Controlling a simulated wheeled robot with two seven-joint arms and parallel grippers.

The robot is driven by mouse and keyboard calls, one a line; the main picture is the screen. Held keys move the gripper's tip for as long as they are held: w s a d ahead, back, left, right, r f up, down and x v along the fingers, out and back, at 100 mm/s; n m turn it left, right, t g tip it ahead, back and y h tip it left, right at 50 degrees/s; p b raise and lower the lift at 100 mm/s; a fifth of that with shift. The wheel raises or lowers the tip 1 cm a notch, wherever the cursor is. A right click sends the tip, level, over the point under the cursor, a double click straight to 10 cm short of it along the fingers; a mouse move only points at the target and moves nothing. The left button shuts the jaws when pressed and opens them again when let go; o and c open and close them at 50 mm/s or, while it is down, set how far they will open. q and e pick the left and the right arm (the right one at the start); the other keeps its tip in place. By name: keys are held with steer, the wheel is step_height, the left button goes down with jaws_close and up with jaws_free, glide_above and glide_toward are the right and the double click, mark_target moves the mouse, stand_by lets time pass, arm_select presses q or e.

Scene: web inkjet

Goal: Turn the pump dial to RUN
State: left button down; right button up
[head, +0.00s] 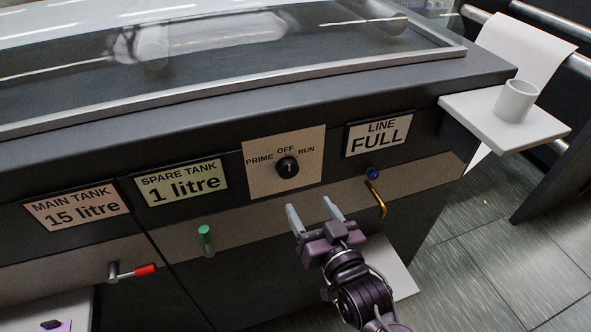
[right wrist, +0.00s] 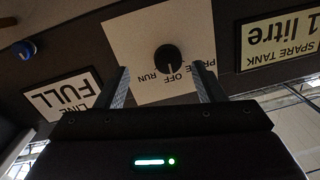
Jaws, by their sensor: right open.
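The black pump dial (head: 287,167) sits on a beige plate marked PRIME, OFF and RUN. Its white mark points up at OFF. The dial also shows in the right wrist view (right wrist: 168,58), upside down, with its mark toward OFF. My right gripper (head: 311,204) is open and empty. It is below and slightly right of the dial in the head view, apart from it. In the wrist view the dial appears between the two fingers, beyond their tips. My left gripper is not in view.
Signs read MAIN TANK 15 litre (head: 77,206), SPARE TANK 1 litre (head: 181,183) and LINE FULL (head: 379,134). A red-handled valve (head: 143,270), a green knob (head: 205,233) and a brass spout (head: 378,200) stick out below. A side shelf (head: 470,107) holds a cup (head: 516,101).

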mark_target(290, 172)
steer(key=w+a, duration=0.1)
steer(key=w, duration=0.1)
steer(key=w+a+r+p, duration=0.1)
steer(key=w, duration=0.1)
steer(key=w+a+r+p, duration=0.1)
steer(key=w, duration=0.2)
steer(key=shift+a+r, duration=0.1)
steer(key=shift+a, duration=0.15)
steer(key=shift+c, duration=0.3)
steer(key=c, duration=0.9)
